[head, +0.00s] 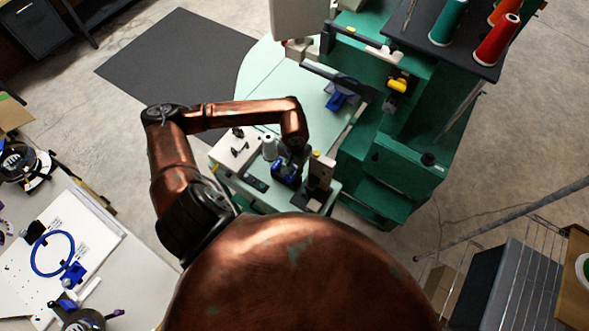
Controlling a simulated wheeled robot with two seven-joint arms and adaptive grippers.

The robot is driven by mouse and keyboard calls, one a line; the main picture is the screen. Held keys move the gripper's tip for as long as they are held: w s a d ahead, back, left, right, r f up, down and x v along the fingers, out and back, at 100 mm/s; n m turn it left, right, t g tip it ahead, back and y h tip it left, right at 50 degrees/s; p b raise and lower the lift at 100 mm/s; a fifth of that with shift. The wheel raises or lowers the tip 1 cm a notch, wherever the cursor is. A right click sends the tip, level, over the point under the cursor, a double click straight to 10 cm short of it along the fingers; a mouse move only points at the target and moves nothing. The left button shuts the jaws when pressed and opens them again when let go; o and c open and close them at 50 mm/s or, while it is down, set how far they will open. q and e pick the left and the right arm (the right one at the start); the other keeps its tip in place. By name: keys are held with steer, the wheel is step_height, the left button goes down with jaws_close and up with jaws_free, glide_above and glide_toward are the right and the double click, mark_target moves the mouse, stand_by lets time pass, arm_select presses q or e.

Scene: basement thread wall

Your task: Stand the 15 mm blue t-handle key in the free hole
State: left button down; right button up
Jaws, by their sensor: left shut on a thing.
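My left gripper (289,170) is at the end of the copper arm, low over the small light table beside the green machine. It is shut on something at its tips. Dark blue shows there, but the thing is too small and covered to make out as the t-handle key. A pale block (224,151) with small dark pieces standing on it is left of the gripper. I cannot tell whether one of its holes is free. My right gripper is not in view.
A brownish upright block (321,171) is close right. The green machine (390,150) rises further right. A blue piece (342,98) lies on the pale table (262,82) behind.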

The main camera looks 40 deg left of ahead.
arm_select(q)
steer(key=shift+s+f, duration=0.15)
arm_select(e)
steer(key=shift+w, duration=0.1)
arm_select(q)
steer(key=c, duration=1.8)
jaws_free()
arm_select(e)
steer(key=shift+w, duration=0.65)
arm_select(q)
steer(key=shift+r, duration=0.3)
step_height(320, 180, up, 12)
steer(key=shift+d+f, duration=0.1)
steer(key=shift+f, duration=0.1)
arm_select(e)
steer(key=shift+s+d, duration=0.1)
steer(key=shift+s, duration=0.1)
